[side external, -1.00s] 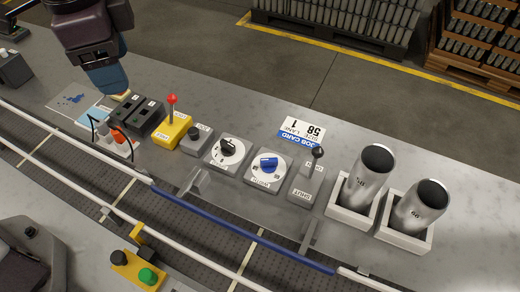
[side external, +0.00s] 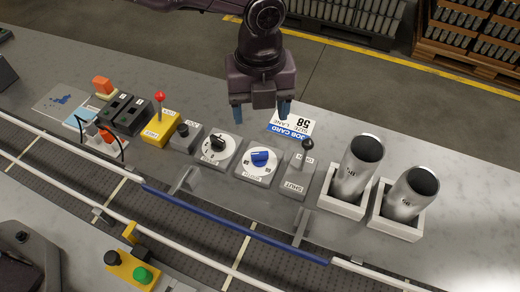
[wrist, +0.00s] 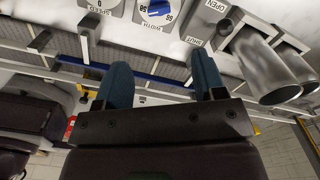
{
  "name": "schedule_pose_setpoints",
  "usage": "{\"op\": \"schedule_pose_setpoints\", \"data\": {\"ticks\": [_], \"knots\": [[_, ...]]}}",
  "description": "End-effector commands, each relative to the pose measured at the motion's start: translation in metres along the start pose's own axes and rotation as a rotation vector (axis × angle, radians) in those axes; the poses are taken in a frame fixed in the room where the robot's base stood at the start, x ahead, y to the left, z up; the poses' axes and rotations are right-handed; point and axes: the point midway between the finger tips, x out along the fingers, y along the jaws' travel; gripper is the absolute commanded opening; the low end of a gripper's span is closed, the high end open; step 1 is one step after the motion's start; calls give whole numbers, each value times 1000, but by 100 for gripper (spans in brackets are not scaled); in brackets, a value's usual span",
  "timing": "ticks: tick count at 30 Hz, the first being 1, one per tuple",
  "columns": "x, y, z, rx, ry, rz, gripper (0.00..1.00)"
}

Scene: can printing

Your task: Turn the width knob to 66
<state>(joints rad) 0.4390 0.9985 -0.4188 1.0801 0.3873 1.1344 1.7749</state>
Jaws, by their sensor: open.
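The width knob (side external: 260,158) is blue with a white mark and sits on a white dial plate on the bench. It also shows at the top of the wrist view (wrist: 158,8), where its plate is labelled WIDTH with numbers at its sides; the exact setting is too small to read. My gripper (side external: 261,112) is open and empty, pointing down above the bench behind the width knob, apart from it. Its two blue fingers show in the wrist view (wrist: 160,75).
A black knob (side external: 217,144) is left of the width knob, and an open/shut lever (side external: 307,146) is right. A job card (side external: 291,124) reading 58 lies behind. Two metal cans (side external: 359,167) stand in white holders. A blue and white rail (side external: 235,225) runs in front.

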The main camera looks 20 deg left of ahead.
Motion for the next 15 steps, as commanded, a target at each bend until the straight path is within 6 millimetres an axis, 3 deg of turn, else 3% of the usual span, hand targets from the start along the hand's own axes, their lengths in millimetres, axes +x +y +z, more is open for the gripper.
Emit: {"op": "schedule_pose_setpoints", "data": {"ticks": [15], "knots": [[96, 1, -1, -2, 2, 3, 64]]}}
